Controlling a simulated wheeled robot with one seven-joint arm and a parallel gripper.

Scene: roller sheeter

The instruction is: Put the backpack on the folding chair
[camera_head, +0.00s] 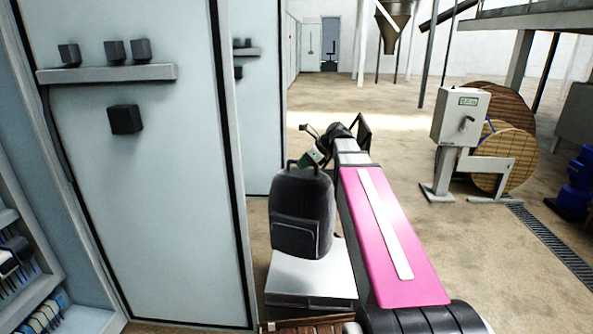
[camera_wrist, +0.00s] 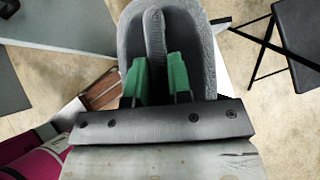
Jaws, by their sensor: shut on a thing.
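The dark grey backpack (camera_head: 302,212) hangs upright from my gripper (camera_head: 312,158) in the head view. In the wrist view, the backpack (camera_wrist: 209,50) is seen from above, and the green fingers of my gripper (camera_wrist: 157,72) are shut on its top handle loop. A black folding chair (camera_wrist: 301,30) with thin dark legs shows at the right edge of the wrist view, apart from the backpack. In the head view, a dark frame (camera_head: 364,132) behind my arm may be this chair, mostly hidden.
A white box-like surface (camera_head: 308,275) is below the backpack, with brown wooden slats (camera_head: 308,325) in front. A tall pale cabinet (camera_head: 150,200) stands close on the left. A grey control box (camera_head: 460,118) and wooden reels (camera_head: 510,150) stand right. Floor between is open.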

